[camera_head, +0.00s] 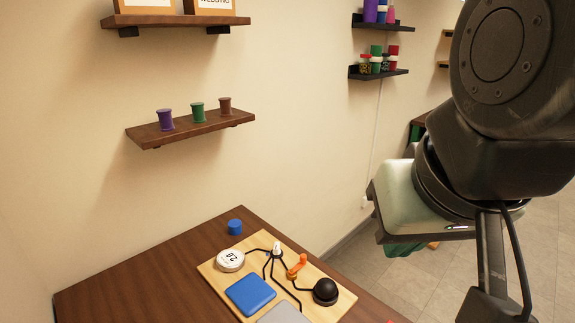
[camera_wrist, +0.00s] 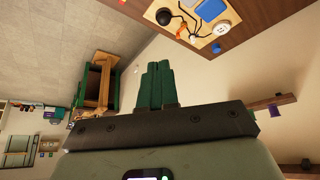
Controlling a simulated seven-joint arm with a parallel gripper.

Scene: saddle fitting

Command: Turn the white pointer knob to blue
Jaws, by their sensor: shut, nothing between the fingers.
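The small white pointer knob (camera_head: 277,249) stands on a light wooden board (camera_head: 213,272) on the brown table. Black lines run from its base across the board. A flat blue square pad (camera_head: 250,294) lies on the board in front of it. Which way the knob points is too small to tell. The board also shows upside down at the top of the wrist view (camera_wrist: 201,43). My gripper (camera_wrist: 157,68) has green fingers, closed together and empty, well away from the board.
The board also bears a round white dial (camera_head: 230,260), an orange lever (camera_head: 297,266), a black dome (camera_head: 325,291) and a grey pad (camera_head: 284,315). A blue cylinder (camera_head: 235,227) stands behind the board. Wall shelves (camera_head: 190,131) hold spools. The table's left part is clear.

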